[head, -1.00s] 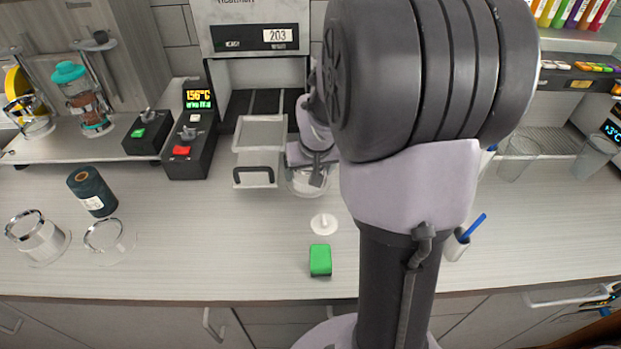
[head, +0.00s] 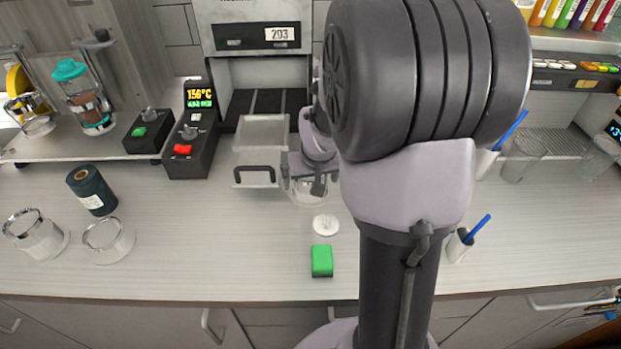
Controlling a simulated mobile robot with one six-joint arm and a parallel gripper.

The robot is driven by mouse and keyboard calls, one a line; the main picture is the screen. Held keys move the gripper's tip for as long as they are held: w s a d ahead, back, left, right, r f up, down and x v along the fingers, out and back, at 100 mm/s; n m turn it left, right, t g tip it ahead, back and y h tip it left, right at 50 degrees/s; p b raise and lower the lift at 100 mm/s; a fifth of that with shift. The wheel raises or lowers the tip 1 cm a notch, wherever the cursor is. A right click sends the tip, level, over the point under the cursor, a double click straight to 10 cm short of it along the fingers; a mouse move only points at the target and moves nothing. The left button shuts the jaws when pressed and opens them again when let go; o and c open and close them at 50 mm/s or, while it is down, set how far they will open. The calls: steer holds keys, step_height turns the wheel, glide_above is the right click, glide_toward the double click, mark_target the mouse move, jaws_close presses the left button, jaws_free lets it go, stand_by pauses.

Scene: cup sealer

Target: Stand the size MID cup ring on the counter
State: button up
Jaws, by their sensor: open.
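Two clear cup rings with shiny metal rims stand on the counter (head: 190,240) at the left: one ring (head: 36,234) at the far left and another ring (head: 106,240) to its right. A third clear ring-like piece (head: 308,192) shows under my gripper (head: 318,188), beside the sealer's drawer. I cannot read any size mark. My gripper is open, low over that piece and partly hidden by my own arm. I cannot tell whether it touches the piece.
The sealer (head: 260,38) with its drawer and dark handle (head: 255,177) stands at the back. A white round lid (head: 326,225) and a green block (head: 321,261) lie in front. A dark film roll (head: 92,190) stands left. The counter between the rings and the block is clear.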

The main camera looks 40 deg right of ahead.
steer(key=p+v, duration=0.4)
steer(key=v, duration=0.7)
steer(key=s+a+r+y, duration=0.1)
steer(key=a+r, duration=0.3)
steer(key=a, duration=0.4)
steer(key=s+a+t+y+b, duration=0.1)
steer(key=s+a+y+b, duration=0.2)
steer(key=s+a, duration=0.9)
steer(key=shift+s+a+r+n+b, duration=0.25)
steer(key=shift+a+n+b, duration=0.25)
steer(key=shift+a, duration=1.5)
